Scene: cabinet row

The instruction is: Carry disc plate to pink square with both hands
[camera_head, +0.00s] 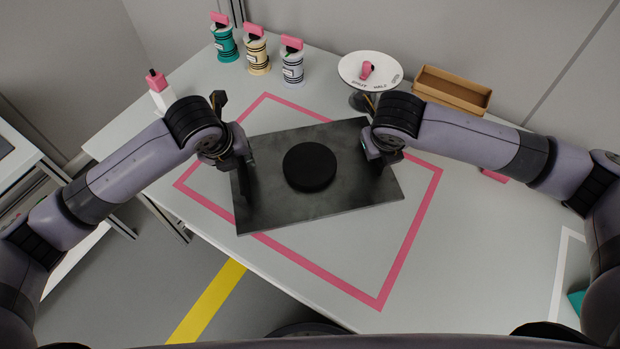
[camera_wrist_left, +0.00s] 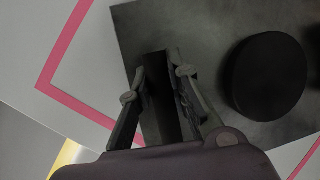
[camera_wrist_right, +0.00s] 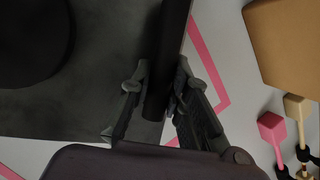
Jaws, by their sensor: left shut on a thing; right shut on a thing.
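The disc plate (camera_head: 345,215) is a dark grey rectangular plate with a round black disc (camera_head: 309,167) on it. It lies over the pink square outline (camera_head: 410,240) on the table, turned relative to it; I cannot tell whether it touches the table. My left gripper (camera_head: 243,170) is shut on the bar handle at the plate's left end, seen between the fingers in the left wrist view (camera_wrist_left: 163,100). My right gripper (camera_head: 379,158) is shut on the handle at the right end, seen in the right wrist view (camera_wrist_right: 155,100). The disc also shows in both wrist views.
Behind stand a teal bottle (camera_head: 225,43), a cream bottle (camera_head: 257,55), a white bottle (camera_head: 292,67), a round white stand (camera_head: 355,78) and a brown tray (camera_head: 450,92). A pink-topped white bottle (camera_head: 160,92) stands at left.

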